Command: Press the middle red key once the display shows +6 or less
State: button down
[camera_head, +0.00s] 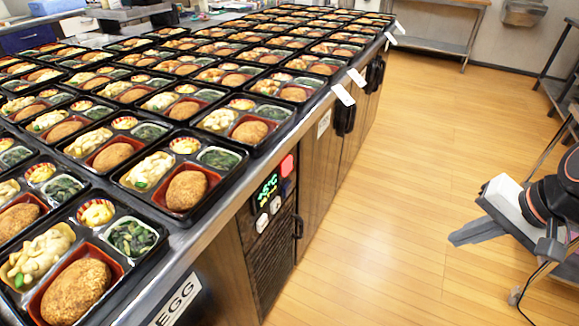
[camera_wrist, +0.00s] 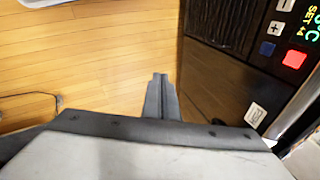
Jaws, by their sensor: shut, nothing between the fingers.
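A dark control panel is set into the counter front. Its green display (camera_head: 267,188) seems to read about 6°C in the head view, but the sign is unclear. The wrist view cuts off most of the display (camera_wrist: 313,32), leaving "°C" and a "SET" line. One red key (camera_head: 287,165) shows on the panel, also in the wrist view (camera_wrist: 294,59). Beside it is a blue key (camera_wrist: 267,48), with white plus (camera_wrist: 274,28) and minus (camera_wrist: 285,5) keys. My gripper (camera_head: 456,240) is shut and empty, over the floor well right of the panel; its fingertips also show in the wrist view (camera_wrist: 160,77).
The counter (camera_head: 246,185) is crowded with black bento trays (camera_head: 140,205) up to its edge. Dark handles (camera_head: 346,117) and white tags stick out along its front. The wooden floor (camera_head: 390,200) between panel and gripper is clear. A metal table (camera_head: 440,48) stands at the back.

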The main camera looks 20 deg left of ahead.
aim_at(287, 166)
jog(key=w+a+m+g+y, duration=0.2)
jog(key=w+a+m, duration=0.1)
jog(key=a, duration=1)
jog(key=w+a+m+g+y, duration=0.2)
jog(key=w+a+m+y, duration=0.1)
jog(key=a, duration=1)
jog(key=shift+w+a+f+m+g, duration=0.2)
jog(key=shift+w+a+m+g, duration=0.15)
jog(key=shift+m, duration=0.55)
jog(key=shift+s, duration=0.1)
jog(key=a, duration=0.8)
jog(key=shift+w+a, duration=0.35)
jog(key=shift+a, duration=0.1)
jog(key=shift+a, duration=0.3)
